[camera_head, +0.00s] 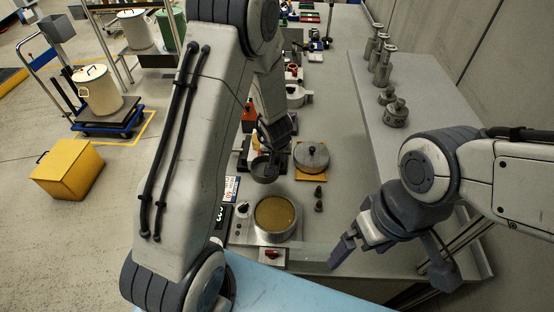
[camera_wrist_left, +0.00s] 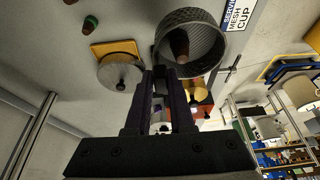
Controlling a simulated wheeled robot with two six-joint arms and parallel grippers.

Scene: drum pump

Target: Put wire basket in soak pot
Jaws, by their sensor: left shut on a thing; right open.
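The wire basket (camera_head: 264,171) is a dark grey mesh cup. My left gripper (camera_head: 270,148) is shut on it at its far side and holds it up beyond the pot. In the left wrist view the basket (camera_wrist_left: 205,42) shows its open mesh mouth, just past my left fingertips (camera_wrist_left: 165,72). The exact grip point is hard to see. The soak pot (camera_head: 275,234) is a round metal pot with amber liquid, on a plate nearer than the basket. My right gripper (camera_head: 342,250) is open and empty, right of the pot near the bench's front.
A round grey lid (camera_head: 312,157) lies on a yellow mat right of the basket. Two small dark cones (camera_head: 318,199) stand between lid and pot. A red-handled valve (camera_head: 271,255) sits in front of the pot. Metal fittings (camera_head: 395,112) stand on the right shelf.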

